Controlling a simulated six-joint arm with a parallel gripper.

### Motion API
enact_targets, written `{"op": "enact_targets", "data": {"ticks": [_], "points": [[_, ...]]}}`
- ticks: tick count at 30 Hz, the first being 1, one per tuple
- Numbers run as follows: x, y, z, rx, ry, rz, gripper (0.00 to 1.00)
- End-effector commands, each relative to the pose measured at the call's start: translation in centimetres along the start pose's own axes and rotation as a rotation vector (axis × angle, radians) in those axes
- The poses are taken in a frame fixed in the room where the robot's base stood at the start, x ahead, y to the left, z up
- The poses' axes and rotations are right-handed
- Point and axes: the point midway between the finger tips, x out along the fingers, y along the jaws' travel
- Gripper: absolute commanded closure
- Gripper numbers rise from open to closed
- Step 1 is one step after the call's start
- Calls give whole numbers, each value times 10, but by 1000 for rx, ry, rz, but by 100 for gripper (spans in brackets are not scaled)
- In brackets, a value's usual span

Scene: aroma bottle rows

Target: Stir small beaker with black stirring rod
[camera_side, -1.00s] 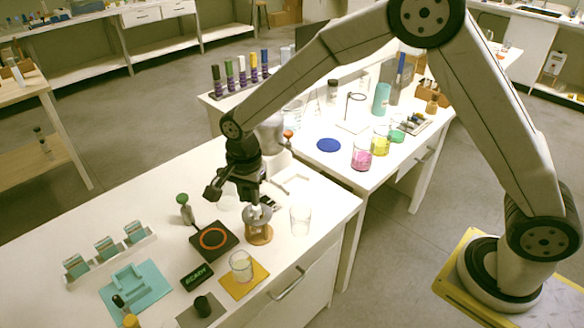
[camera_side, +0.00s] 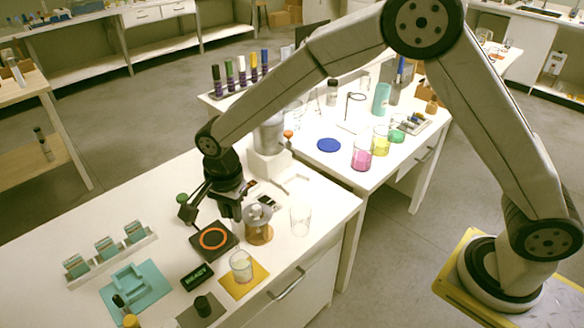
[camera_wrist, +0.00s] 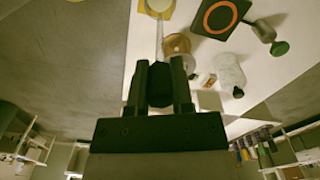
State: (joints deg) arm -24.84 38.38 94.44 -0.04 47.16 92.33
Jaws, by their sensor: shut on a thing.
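The small beaker (camera_side: 241,266) stands upright on a yellow mat (camera_side: 241,285) with pale contents in it. My gripper (camera_side: 232,212) is above the bench, behind the beaker and apart from it, close to the amber vessel. In the wrist view my gripper (camera_wrist: 160,85) is shut on the black stirring rod (camera_wrist: 160,94), whose dark part shows between the fingers. A thin pale shape runs upward from there toward the beaker (camera_wrist: 158,5); I cannot tell whether it is part of the rod. In the side view the rod cannot be made out.
An amber vessel with a grey top (camera_side: 258,225) stands right beside my gripper. A clear empty beaker (camera_side: 300,221) is to its right. A black plate with an orange ring (camera_side: 213,238) lies in front, left of the vessel. A dark sign (camera_side: 197,277) and teal tray (camera_side: 135,287) are further left.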

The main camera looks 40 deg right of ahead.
Motion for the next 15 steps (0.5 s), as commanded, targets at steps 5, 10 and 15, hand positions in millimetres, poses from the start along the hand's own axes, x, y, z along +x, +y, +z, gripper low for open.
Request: {"op": "enact_targets", "data": {"ticks": [5, 10, 15], "points": [[7, 0, 0, 0, 0, 1, 100], [15, 0, 0, 0, 0, 2, 100], [23, 0, 0, 0, 0, 1, 100]]}}
